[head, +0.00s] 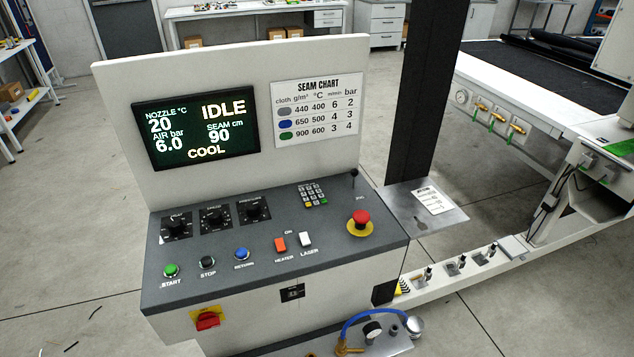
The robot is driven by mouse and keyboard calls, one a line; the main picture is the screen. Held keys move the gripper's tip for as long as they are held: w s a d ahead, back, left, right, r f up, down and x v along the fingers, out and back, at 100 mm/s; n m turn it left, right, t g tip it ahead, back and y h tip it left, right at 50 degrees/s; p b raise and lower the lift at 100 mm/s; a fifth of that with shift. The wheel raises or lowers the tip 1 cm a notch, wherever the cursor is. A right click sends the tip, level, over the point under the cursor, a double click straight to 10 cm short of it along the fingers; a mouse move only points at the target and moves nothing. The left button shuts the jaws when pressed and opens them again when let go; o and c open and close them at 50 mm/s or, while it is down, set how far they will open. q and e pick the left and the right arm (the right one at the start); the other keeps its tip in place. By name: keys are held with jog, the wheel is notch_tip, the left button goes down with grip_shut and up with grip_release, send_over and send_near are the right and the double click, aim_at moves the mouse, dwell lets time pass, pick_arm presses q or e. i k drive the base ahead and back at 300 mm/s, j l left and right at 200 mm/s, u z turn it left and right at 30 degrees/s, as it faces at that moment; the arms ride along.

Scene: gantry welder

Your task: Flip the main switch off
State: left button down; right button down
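The main switch (207,320) is a red rotary handle on a yellow plate, low on the left of the white front face of the control console (275,320). Its red handle looks roughly horizontal; its position markings are too small to read. The display (203,130) is lit and reads IDLE, COOL, nozzle 20 °C, air 6.0 bar and seam 90 cm. Neither of my grippers is in view.
The console top has a green start button (171,270), several knobs, an orange heater rocker (280,244), a white laser rocker (305,240) and a red emergency stop (361,219). A blue hose (368,312) and gauge sit low at the right.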

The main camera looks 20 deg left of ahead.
aim_at(207, 320)
jog(key=u, duration=1.4)
